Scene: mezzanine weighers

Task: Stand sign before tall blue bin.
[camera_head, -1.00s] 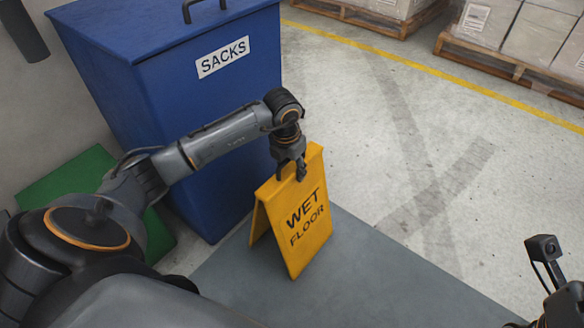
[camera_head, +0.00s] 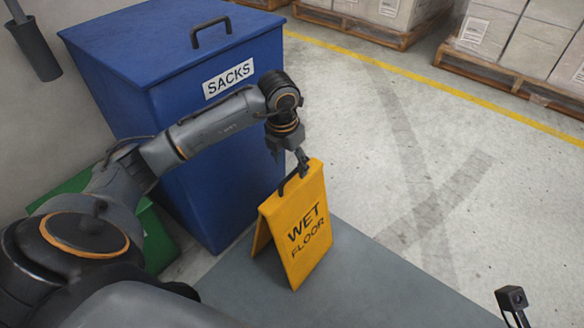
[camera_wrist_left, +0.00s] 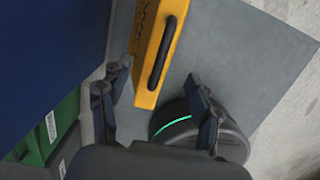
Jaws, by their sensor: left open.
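The yellow wet floor sign (camera_head: 296,228) stands upright as an open A-frame on the grey floor area, in front of the tall blue bin (camera_head: 215,150) labelled SACKS and apart from it. Its black handle (camera_head: 295,179) is on top. In the left wrist view, the sign (camera_wrist_left: 150,72) and handle (camera_wrist_left: 162,54) lie beyond the fingers. My left gripper (camera_head: 288,157) is open and empty just above the handle; its spread fingers also show in the left wrist view (camera_wrist_left: 155,105). The blue bin (camera_wrist_left: 50,50) fills that view's upper left. My right gripper is out of view.
A green container (camera_head: 150,235) stands left of the blue bin, partly behind my left arm. Pallets with wrapped boxes (camera_head: 490,45) stand at the back right behind a yellow floor line (camera_head: 440,85). The concrete floor right of the sign is clear.

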